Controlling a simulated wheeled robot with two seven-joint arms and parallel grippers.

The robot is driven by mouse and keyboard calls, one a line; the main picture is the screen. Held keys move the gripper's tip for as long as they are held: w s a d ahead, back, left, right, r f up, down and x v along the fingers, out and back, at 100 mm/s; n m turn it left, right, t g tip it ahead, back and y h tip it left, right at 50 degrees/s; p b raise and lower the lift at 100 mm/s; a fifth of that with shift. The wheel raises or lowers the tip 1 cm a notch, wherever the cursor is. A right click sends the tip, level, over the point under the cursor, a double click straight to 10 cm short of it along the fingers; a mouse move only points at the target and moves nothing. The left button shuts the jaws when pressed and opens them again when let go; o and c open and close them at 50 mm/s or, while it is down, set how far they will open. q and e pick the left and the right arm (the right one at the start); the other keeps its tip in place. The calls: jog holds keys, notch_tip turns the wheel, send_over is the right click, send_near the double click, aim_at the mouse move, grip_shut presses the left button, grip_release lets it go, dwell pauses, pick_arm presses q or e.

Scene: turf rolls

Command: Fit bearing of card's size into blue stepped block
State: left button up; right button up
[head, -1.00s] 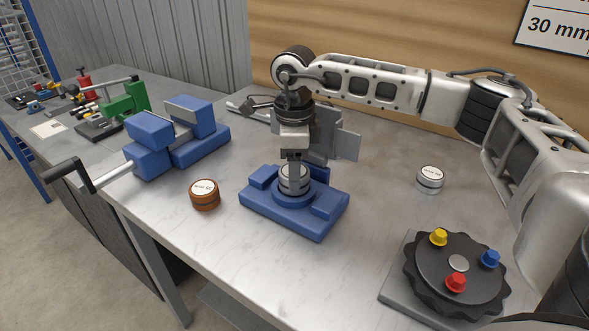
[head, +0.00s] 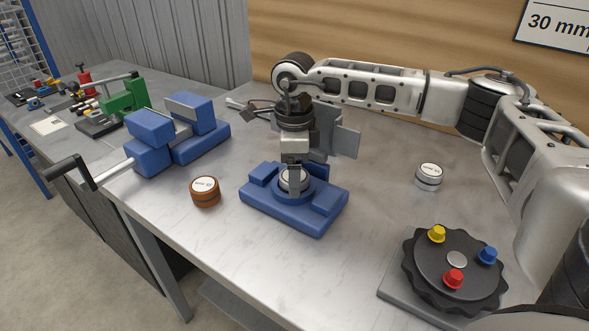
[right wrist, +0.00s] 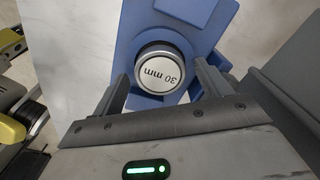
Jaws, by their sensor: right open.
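A silver bearing (right wrist: 161,70) with a white cap reading "30 mm" sits in the round seat of the blue stepped block (head: 325,207); it also shows in the head view (head: 289,182). It looks upright and low in the seat. The wall card (head: 558,22) reads "30 mm", its right part cut off. My right gripper (head: 294,178) is just above the block. In the right wrist view its fingers (right wrist: 164,78) stand apart on either side of the bearing, open. My left gripper is not in view.
A copper-coloured bearing (head: 205,191) stands left of the block, another silver one (head: 429,176) to the right. A blue vise (head: 150,146) with a crank is at left. A black dial (head: 430,271) with coloured knobs is front right. Bare tabletop lies between them.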

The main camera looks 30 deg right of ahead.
notch_tip(320, 180, up, 12)
jog(key=b, duration=0.1)
jog(key=shift+f, duration=0.15)
dwell(0.6)
